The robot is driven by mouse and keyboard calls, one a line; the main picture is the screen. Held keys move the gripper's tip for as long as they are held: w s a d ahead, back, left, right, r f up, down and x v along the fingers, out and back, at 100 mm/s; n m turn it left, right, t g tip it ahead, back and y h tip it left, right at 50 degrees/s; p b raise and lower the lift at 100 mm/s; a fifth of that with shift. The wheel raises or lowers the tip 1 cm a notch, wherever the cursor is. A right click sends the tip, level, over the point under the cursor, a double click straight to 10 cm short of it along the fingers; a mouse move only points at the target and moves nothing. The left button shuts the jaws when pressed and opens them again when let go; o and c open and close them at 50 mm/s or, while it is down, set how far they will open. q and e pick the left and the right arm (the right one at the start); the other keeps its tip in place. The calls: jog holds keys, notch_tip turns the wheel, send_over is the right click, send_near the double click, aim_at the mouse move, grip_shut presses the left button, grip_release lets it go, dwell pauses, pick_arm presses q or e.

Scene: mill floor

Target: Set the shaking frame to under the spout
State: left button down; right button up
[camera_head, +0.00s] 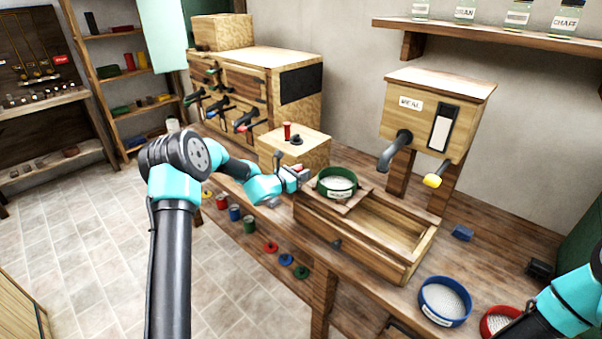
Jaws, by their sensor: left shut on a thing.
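The shaking frame (352,203) is a small wooden carriage across the left end of a long open wooden trough (420,262). A green-rimmed round sieve (337,190) with a pale mesh and a label sits on it. My left gripper (302,175) is at the left side of the frame and shut on it; the fingertips are small and the exact grip is hard to see. The dark spout (393,152) slopes down from the wooden MEAL bin (432,115), to the right of the frame and above the trough. My right arm enters at the lower right; its fingertips are out of view.
A blue sieve (445,300) and a red sieve (499,320) lie on the bench right of the trough. The trough's right part is empty. A yellow-tipped handle (433,181) juts from the bin.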

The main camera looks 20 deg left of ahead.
aim_at(339, 190)
pick_arm(q)
jog(key=s+d, duration=0.1)
jog(key=d, duration=0.4)
jog(key=s+d, duration=0.2)
jog(key=d, duration=0.3)
jog(key=s+d, duration=0.2)
jog(key=d, duration=0.3)
jog(key=shift+s, duration=0.15)
jog(key=c, duration=0.9)
grip_release()
jog(key=shift+d, duration=0.15)
jog(key=shift+s+a, duration=0.45)
jog(key=shift+s, duration=0.15)
jog(key=v, duration=1.6)
